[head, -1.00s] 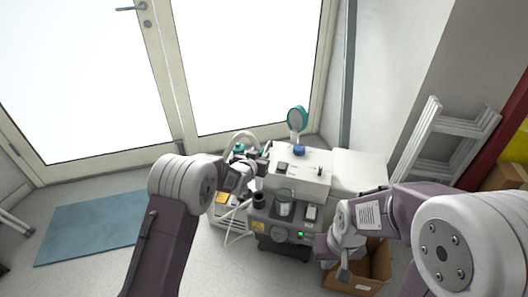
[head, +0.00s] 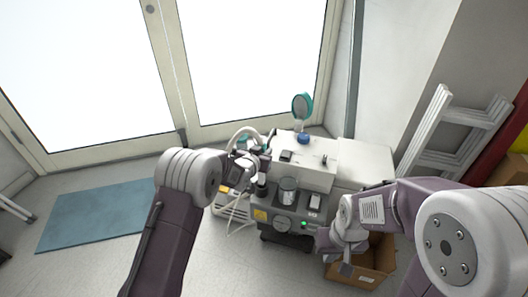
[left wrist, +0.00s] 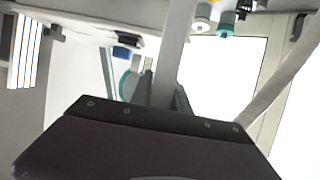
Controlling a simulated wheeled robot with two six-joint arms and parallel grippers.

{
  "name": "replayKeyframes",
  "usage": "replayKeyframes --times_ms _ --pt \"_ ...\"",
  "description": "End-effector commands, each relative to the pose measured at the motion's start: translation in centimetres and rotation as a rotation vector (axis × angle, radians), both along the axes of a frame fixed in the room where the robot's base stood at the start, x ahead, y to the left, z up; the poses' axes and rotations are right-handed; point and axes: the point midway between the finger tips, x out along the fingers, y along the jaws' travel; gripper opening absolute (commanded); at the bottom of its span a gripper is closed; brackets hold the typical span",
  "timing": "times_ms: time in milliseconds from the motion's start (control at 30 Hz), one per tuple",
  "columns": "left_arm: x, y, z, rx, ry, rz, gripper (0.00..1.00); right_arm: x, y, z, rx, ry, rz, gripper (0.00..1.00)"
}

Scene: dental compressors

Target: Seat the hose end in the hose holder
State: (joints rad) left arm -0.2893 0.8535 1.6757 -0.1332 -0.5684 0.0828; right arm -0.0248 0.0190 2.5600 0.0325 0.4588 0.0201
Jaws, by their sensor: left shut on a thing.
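My left gripper (head: 262,162) is at the left side of the compressor unit (head: 305,160), near its top edge. In the left wrist view its fingers (left wrist: 165,95) are shut on a pale grey hose (left wrist: 175,45), which runs upward out of the frame. In the head view a pale hose (head: 243,133) arches behind this gripper; the gripper hides the held end. I cannot make out the hose holder for certain. My right gripper (head: 345,268) hangs at the front right of the unit, above a cardboard box; its jaws are too small to read.
The cardboard box (head: 372,272) is on the floor at front right. A round teal-rimmed part (head: 302,105) stands behind the unit. A white ladder (head: 430,130) leans at right. White and teal fittings (left wrist: 226,25) show in the left wrist view.

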Motion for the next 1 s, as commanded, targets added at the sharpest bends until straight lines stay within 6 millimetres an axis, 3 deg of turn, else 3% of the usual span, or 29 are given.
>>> replayKeyframes --times_ms 433,1000 --pt "0.0 0.0 -0.4 0.0 0.0 0.0 0.0 0.0 0.0 -0.3 0.0 0.0 0.0 0.0" --pt "0.0 0.0 -3.8 0.0 0.0 0.0 0.0 0.0 0.0 -2.8 0.0 0.0 0.0 0.0"
